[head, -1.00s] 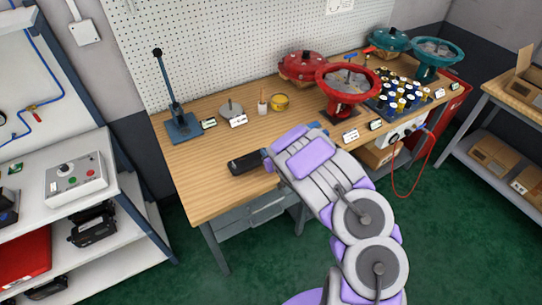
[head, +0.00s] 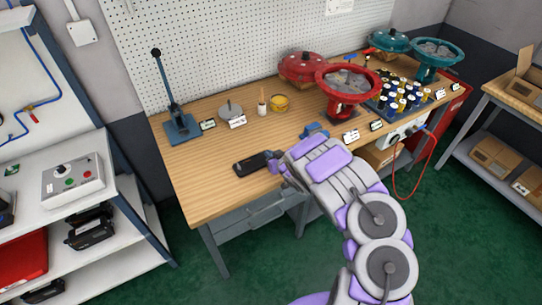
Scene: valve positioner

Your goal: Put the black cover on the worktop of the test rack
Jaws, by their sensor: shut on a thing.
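The black cover (head: 250,165) is a dark elongated piece at the front edge area of the wooden bench. My gripper (head: 272,160) is shut on its right end. My arm reaches in from the lower right and hides part of the gripper. I cannot tell whether the cover touches the bench or is just above it. The test rack is at the left; its white worktop (head: 28,194) carries a grey control box (head: 73,179) with buttons.
Black units (head: 90,233) lie on the rack's lower shelf. Green floor (head: 190,280) shows between bench and rack.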

